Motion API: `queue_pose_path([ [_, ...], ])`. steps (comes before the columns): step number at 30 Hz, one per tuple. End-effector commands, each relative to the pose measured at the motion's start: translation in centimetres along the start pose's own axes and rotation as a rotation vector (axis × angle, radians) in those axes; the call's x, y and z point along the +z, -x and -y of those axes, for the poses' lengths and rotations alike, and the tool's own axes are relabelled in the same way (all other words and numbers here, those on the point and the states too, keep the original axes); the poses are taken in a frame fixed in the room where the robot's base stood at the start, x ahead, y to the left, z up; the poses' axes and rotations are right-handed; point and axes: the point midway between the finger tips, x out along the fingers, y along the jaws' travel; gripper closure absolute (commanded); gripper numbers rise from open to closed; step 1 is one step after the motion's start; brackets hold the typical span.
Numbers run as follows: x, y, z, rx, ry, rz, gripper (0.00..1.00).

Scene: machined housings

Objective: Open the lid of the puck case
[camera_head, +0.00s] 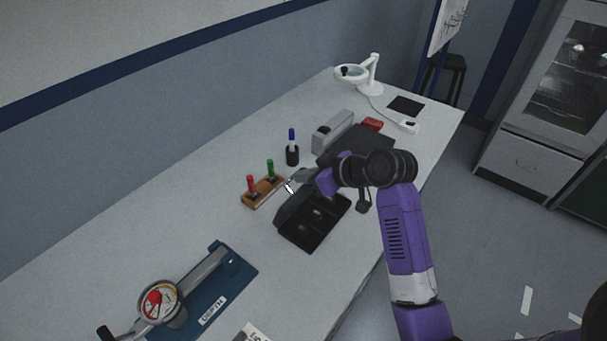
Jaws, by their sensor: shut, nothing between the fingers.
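The black puck case (314,242) lies on the white bench in the middle of the head view. Its compartments face up and show, with small dark round shapes in them. A dark panel (291,204), which looks like its lid, stands tilted up along the case's upper-left side. My gripper (289,186) is shut and empty. Its tips are just above and left of that panel in the picture; I cannot tell whether they touch it. My gripper and wrist hide part of the case's far end.
A wooden block (263,193) with red and green-handled tools stands close left of my gripper. Bench between mat and block is clear.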

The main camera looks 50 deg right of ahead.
Motion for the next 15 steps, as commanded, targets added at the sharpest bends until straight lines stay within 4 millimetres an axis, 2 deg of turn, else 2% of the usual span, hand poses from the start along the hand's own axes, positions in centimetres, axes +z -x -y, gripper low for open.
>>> queue_pose_path([
  [10,-0.2,-0.1,0.0,0.0,0.001,-0.001,1.0],
  [15,-1.2,-1.4,0.1,-0.004,0.003,0.0,1.0],
])
